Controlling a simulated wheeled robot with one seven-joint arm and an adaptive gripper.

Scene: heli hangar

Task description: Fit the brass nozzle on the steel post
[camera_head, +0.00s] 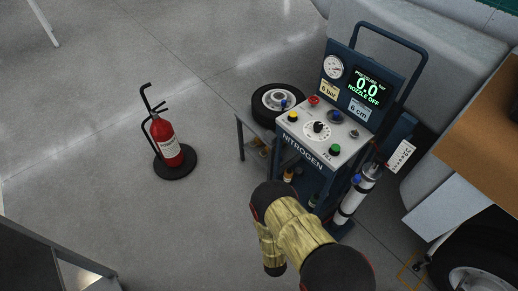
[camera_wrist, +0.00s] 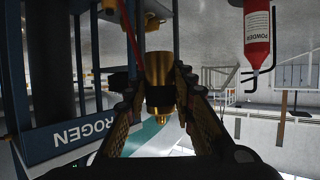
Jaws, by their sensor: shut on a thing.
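The brass nozzle (camera_wrist: 159,72) stands between the two fingers of my gripper (camera_wrist: 160,98) in the wrist view. The gripper is shut on its lower part in the picture, and the nozzle's upper part shows clear of the fingers. In the head view, my arm (camera_head: 300,225) reaches in below the nitrogen cart (camera_head: 322,142), and the gripper and nozzle are hidden or too small to make out. The cart's display (camera_head: 368,87) reads 0.0 and NOZZLE OFF. I cannot clearly pick out the steel post in either view.
A wheel (camera_head: 277,101) lies on a low stand left of the cart. A white cylinder (camera_head: 350,203) is on the cart's right side. A red extinguisher (camera_head: 168,143) stands on the floor at left, with open floor around it. A brown-topped bench (camera_head: 487,125) is at right.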

